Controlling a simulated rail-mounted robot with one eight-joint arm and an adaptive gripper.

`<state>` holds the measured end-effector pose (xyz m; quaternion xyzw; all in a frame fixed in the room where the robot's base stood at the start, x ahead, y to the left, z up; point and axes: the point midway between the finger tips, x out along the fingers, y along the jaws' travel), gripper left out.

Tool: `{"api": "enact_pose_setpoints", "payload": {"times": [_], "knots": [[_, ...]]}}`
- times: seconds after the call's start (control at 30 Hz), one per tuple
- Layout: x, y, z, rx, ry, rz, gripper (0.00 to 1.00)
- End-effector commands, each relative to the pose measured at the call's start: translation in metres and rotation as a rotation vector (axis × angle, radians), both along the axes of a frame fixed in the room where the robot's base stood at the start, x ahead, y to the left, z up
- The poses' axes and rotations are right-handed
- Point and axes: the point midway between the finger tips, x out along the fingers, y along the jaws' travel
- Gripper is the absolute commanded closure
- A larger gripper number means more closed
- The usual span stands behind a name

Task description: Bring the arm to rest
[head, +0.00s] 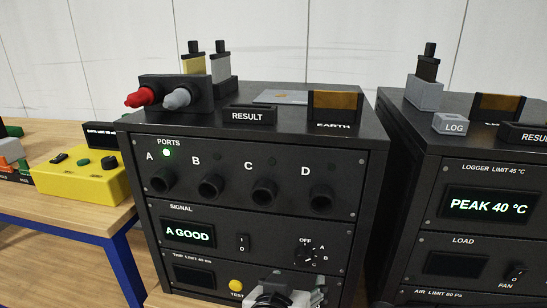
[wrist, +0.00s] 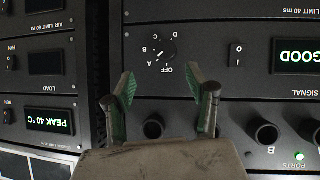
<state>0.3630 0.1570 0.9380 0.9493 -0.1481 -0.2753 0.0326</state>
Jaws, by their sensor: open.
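My gripper (wrist: 160,84) is open and empty in the wrist view, which shows the racks upside down. Its two green-padded fingers stand apart in front of the middle rack's front panel, below the rotary knob (wrist: 160,51) in that picture; whether they touch the panel I cannot tell. In the head view, a pale part of my arm (head: 285,291) shows at the bottom edge, in front of the middle rack (head: 362,160). The signal display (head: 188,233) reads "A GOOD", and a green light (head: 166,153) glows above port A.
The right rack (head: 408,150) stands beside the middle one across a narrow gap; its display (head: 488,205) reads "PEAK 40 °C". Red and grey plugs (head: 141,97) sit in a holder on the middle rack. A yellow box (head: 84,180) is on the wooden table (head: 75,217) at left.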

Motion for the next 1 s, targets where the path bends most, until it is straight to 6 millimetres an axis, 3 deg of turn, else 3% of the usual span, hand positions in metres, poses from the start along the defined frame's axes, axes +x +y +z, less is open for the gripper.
{"api": "enact_pose_setpoints", "payload": {"times": [0.2,0.53,1.0], "knots": [[0.007,-0.040,-0.004,-0.023,0.177,0.005,0.48],[0.007,-0.087,-0.003,0.022,0.383,0.073,0.48],[0.004,-0.138,0.031,0.158,0.436,0.193,0.48]]}}
